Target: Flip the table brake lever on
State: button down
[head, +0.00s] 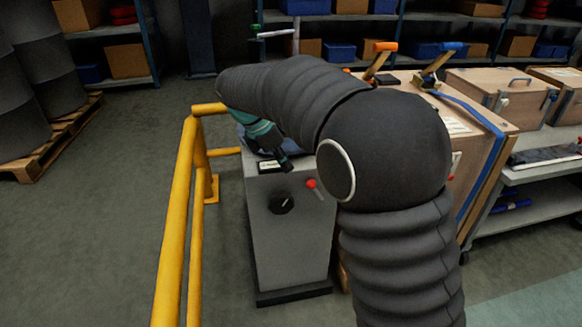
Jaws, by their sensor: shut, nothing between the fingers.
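A small lever with a red ball knob (311,183) sticks out of the front of a grey cabinet (262,240). A black rotary knob (281,203) is to its left. I cannot read any label that says which control is the table brake lever. My gripper (286,165) is shut and empty, pointing down by the cabinet's top front edge. It is above and left of the red-knobbed lever and appears apart from it. My arm hides the right part of the cabinet top.
A yellow guard rail (178,220) stands just left of the cabinet. Wooden crates with an orange-handled lever (379,58) and a blue-handled lever (440,60) are behind right. A metal trolley (525,195) is at the right. Drums on a pallet (50,145) are at the left. The floor between is clear.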

aim_at(299, 182)
jog(key=b+x, duration=0.1)
jog(key=x, duration=0.7)
jog(key=shift+w+d, duration=0.1)
jog(key=shift+d, duration=0.05)
jog(key=shift+r, duration=0.1)
